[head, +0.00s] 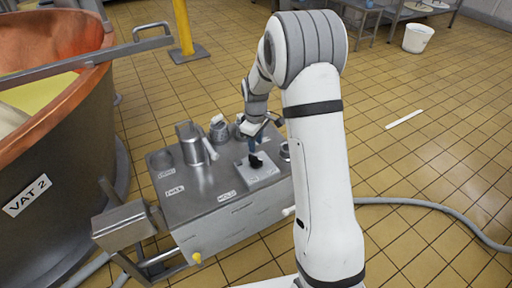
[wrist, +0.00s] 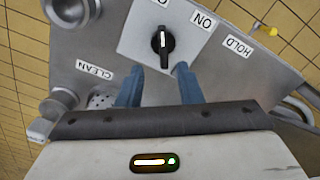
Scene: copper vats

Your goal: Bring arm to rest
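My white arm rises through the middle of the head view and bends down to my gripper (head: 262,137), which is over the steel console (head: 205,205). In the wrist view my gripper (wrist: 158,82) has its two blue fingers apart, with nothing between them. A black rotary knob (wrist: 161,42) sits on a pale plate (wrist: 135,40) marked ON, just beyond the fingertips. The knob's white line runs roughly along the picture's vertical. In the head view the gripper partly hides the knob (head: 258,160), and I cannot tell how far apart they are.
A copper vat (head: 60,130) labelled VAT 2 stands at the left. Steel canisters (head: 193,143) stand on the console. A grey hose (head: 430,204) lies on the tiled floor to the right. A white bucket (head: 417,38) and a yellow post (head: 183,28) stand behind.

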